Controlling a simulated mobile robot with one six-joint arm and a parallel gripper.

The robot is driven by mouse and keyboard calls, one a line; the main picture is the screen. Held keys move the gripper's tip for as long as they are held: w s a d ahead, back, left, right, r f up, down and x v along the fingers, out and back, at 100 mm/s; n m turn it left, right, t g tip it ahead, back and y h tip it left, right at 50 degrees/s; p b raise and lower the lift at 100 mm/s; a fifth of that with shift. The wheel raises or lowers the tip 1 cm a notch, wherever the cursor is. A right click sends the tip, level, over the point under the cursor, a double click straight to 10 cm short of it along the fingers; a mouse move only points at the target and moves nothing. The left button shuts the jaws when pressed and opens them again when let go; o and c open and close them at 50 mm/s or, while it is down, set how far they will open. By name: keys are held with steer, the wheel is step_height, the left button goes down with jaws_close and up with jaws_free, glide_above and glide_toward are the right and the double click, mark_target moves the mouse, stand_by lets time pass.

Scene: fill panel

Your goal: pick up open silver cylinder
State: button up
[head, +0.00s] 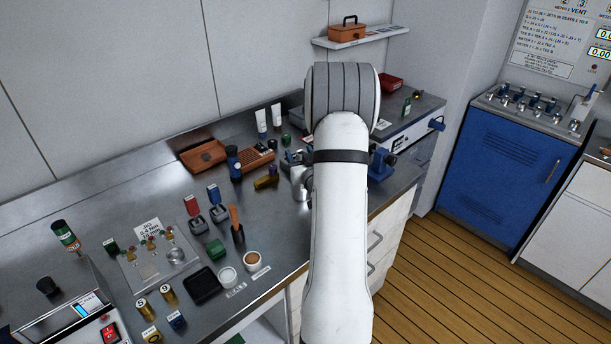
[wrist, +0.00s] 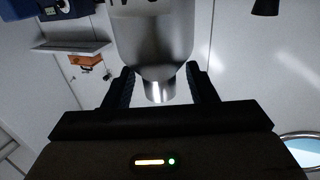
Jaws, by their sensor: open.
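In the wrist view, which appears upside down, a silver cylinder (wrist: 152,40) with rounded shoulders and a narrower neck fills the top middle. Its neck (wrist: 160,92) lies between the two fingers of my gripper (wrist: 161,84) in the picture. The fingers are apart, with a gap showing on each side of the neck. Dark marking is cut off at the picture's top edge. In the head view, a silver body (head: 300,184) shows beside my white arm on the bench, partly hidden by the arm. My gripper is mostly hidden there.
A blue clamp-like object (head: 381,163) stands right of my arm. A wall shelf (head: 360,38) holds an orange box (head: 348,31).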

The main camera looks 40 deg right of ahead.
steer(key=shift+c, duration=0.4)
jaws_close()
stand_by(0.4)
